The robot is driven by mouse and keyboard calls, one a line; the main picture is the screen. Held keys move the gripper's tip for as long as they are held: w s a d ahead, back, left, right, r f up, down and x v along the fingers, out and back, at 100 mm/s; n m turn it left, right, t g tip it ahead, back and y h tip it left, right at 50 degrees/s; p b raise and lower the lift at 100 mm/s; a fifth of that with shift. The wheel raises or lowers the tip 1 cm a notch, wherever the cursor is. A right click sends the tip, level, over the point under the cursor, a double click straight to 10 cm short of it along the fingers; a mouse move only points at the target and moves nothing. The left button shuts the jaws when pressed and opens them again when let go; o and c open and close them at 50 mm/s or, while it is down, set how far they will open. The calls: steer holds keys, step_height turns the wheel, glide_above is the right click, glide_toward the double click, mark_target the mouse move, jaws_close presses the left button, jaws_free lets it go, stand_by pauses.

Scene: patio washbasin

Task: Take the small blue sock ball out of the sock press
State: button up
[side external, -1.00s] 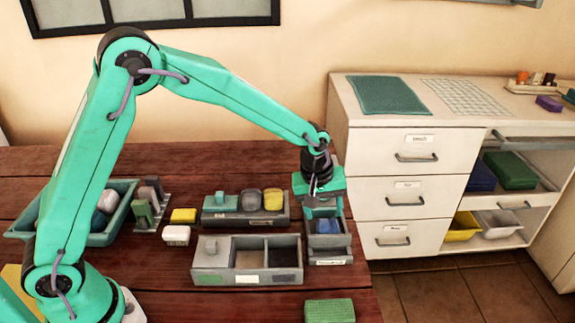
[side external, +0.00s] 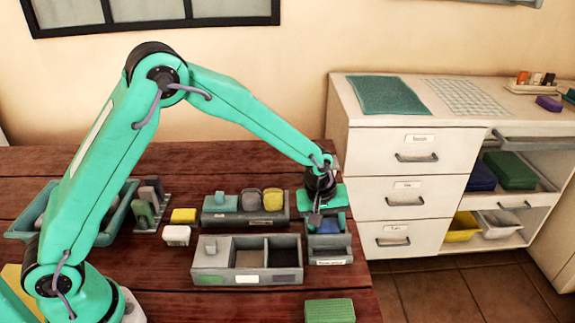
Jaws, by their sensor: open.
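The sock press seems to be the small grey box (side external: 329,252) with a white label on its front, at the right end of the table. A small blue ball (side external: 334,227) shows inside it, partly hidden by my gripper. My gripper (side external: 317,222) is open and points down over the box, its fingers close to the blue ball. Whether the fingers are on both sides of the ball or touch it cannot be told.
A grey divided tray (side external: 217,268) stands just left of the box, and a grey rack with rounded pieces (side external: 245,217) is behind it. A green block (side external: 329,311) lies in front. Yellow (side external: 184,215) and white (side external: 176,234) blocks and a teal bin (side external: 24,228) are farther left.

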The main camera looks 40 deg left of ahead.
mark_target(330, 222)
steer(key=shift+c, duration=0.2)
steer(key=c, duration=0.6)
steer(key=shift+r, duration=0.1)
steer(key=shift+r, duration=0.55)
steer(key=v, duration=0.3)
steer(key=shift+w+d+r, duration=0.15)
steer(key=shift+w+d, duration=0.05)
steer(key=shift+d, duration=0.05)
steer(key=s+d+r, duration=0.4)
steer(key=s+d, duration=0.1)
steer(key=s+d+r, duration=0.2)
steer(key=s, duration=0.1)
steer(key=shift+s+d+r, duration=0.2)
steer(key=shift+d+r, duration=0.1)
